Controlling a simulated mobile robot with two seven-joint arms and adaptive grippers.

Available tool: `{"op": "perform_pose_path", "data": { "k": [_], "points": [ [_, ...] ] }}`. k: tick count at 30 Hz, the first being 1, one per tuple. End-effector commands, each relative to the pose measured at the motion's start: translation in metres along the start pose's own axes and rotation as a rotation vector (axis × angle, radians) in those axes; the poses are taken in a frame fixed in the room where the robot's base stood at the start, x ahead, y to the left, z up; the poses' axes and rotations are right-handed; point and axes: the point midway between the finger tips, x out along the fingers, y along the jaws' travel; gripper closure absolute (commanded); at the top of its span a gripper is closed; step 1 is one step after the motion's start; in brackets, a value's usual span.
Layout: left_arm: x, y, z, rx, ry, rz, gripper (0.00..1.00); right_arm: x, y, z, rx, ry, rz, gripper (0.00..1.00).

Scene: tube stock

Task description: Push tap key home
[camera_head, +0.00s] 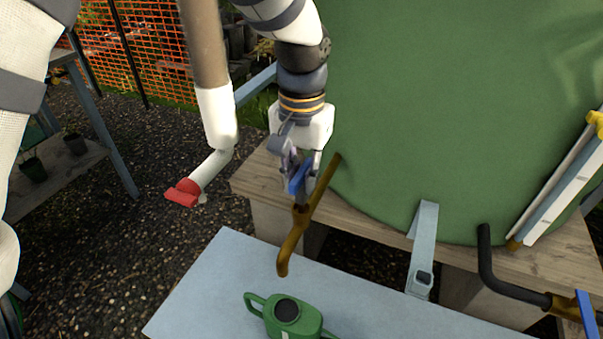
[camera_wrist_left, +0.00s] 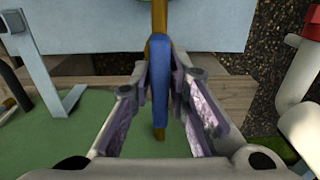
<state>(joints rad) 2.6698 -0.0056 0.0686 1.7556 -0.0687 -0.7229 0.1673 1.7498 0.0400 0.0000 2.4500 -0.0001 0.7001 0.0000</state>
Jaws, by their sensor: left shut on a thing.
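The tap key is a blue lever (camera_head: 298,178) on a brown-gold tap (camera_head: 292,240) in front of the green tank (camera_head: 420,120). The tap's spout hangs down over the pale blue bench. My left gripper (camera_head: 302,180) comes in from above and is shut on the blue key. In the left wrist view the blue key (camera_wrist_left: 160,85) stands between the two fingers of the left gripper (camera_wrist_left: 162,92), with the brown tap (camera_wrist_left: 159,45) behind it. The fingers partly cover the key in the head view. My right gripper is not in view.
A green watering can (camera_head: 288,312) stands on the pale blue bench (camera_head: 200,290) below the spout. A white pipe with a red end (camera_head: 183,193) hangs to the left. Another tap with a blue lever (camera_head: 587,312) and a grey strap (camera_head: 424,235) are at right.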

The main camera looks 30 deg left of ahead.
Motion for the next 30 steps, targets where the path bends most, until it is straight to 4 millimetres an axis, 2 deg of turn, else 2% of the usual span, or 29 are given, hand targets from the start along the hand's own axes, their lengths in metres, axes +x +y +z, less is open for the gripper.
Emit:
{"op": "perform_pose_path", "data": {
  "k": [30],
  "points": [
    [-0.0003,0.0001,0.0000,0.000,0.001,0.000,1.00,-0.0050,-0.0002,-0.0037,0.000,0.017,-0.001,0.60]
  ]
}}
